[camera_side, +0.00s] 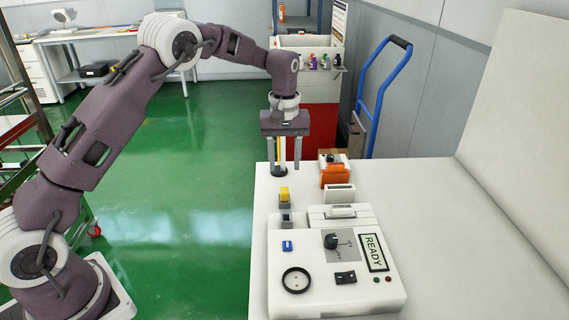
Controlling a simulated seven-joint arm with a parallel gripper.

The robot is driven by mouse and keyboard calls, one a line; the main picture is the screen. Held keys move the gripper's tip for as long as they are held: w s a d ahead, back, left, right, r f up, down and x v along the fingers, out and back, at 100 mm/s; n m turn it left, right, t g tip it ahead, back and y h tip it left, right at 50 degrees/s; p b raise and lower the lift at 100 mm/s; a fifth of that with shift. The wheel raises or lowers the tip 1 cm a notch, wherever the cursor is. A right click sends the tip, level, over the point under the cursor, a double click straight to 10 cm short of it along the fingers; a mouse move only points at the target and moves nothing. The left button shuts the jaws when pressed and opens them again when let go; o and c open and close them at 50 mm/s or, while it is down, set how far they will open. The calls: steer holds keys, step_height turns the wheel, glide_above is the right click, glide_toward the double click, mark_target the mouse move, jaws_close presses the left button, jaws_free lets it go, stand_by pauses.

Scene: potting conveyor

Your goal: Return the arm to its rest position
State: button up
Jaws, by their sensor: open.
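My gripper (284,155) hangs from my arm above the far left part of the white table. Its two fingers point down and are apart. A thin yellow upright piece on a dark round base (279,171) shows between and just below the fingers. I cannot tell whether the fingers touch it; it looks to stand on the table. My arm reaches in from the left, bent at the elbow.
The white table (430,215) carries a control box (330,300) with a black knob and a READY label. A yellow-topped block (284,194) and an orange device (334,176) stand behind it. A blue hand truck (386,85) stands beyond. The table's right side is clear.

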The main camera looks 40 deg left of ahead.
steer(key=s+d+r+m+t, duration=0.2)
steer(key=s+r, duration=0.7)
steer(key=s+d+r+m+t, duration=0.1)
steer(key=s+d+r+m, duration=0.15)
steer(key=s+r, duration=0.75)
steer(key=s+f+m+t, duration=0.2)
steer(key=s+f+m, duration=0.1)
steer(key=s, duration=1.4)
steer(key=shift+s+d+m+t, duration=0.2)
steer(key=shift+m+t, duration=0.1)
steer(key=shift+m, duration=0.45)
